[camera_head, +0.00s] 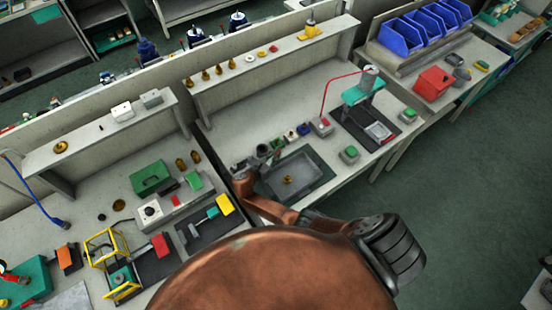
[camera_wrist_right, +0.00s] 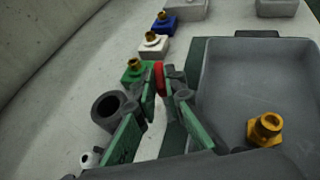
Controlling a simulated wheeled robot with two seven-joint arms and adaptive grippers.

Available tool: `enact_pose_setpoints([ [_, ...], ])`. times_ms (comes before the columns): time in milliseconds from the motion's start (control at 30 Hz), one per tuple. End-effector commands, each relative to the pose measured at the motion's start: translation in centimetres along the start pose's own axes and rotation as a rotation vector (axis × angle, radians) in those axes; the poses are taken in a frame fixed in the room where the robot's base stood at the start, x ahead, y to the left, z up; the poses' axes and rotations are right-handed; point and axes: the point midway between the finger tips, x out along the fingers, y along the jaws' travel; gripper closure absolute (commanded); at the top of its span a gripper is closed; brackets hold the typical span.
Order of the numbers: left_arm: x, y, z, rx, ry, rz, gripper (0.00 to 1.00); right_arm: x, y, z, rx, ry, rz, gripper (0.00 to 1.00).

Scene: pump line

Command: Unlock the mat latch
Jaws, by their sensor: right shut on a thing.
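A small red piece (camera_wrist_right: 159,76), possibly the latch, sits between the fingertips of my right gripper (camera_wrist_right: 163,92) in the right wrist view. The gripper is shut on it, and the fingers hide part of it. In the head view the right gripper (camera_head: 243,170) is at the left end of the grey tray (camera_head: 318,178). The dark green mat (camera_wrist_right: 174,138) shows under and beside the tray (camera_wrist_right: 222,108). A brass fitting (camera_wrist_right: 265,129) lies in the tray. My left gripper is not in view.
Green (camera_wrist_right: 136,72), white (camera_wrist_right: 154,46) and blue (camera_wrist_right: 165,24) blocks with brass fittings stand in a row beyond the fingertips. A dark round cup (camera_wrist_right: 107,108) is close left of the fingers. A green press (camera_head: 362,92) stands farther right on the bench.

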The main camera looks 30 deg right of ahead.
Motion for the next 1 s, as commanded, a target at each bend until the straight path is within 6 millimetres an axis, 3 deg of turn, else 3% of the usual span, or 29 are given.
enact_pose_setpoints([
  [33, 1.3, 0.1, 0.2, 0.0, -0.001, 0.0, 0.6, 0.1, 0.4, -0.5, 0.018, 0.0, -0.038, 1.0],
  [200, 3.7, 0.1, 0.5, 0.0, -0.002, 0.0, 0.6, 0.3, 0.6, -0.5, 0.072, -0.001, -0.168, 1.0],
  [500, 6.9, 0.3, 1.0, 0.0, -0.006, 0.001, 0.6, 0.4, 0.8, -0.2, 0.137, -0.002, -0.326, 1.0],
  [1000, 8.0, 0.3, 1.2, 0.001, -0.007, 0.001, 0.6, 0.3, 0.8, 0.3, 0.166, -0.003, -0.395, 1.0],
])
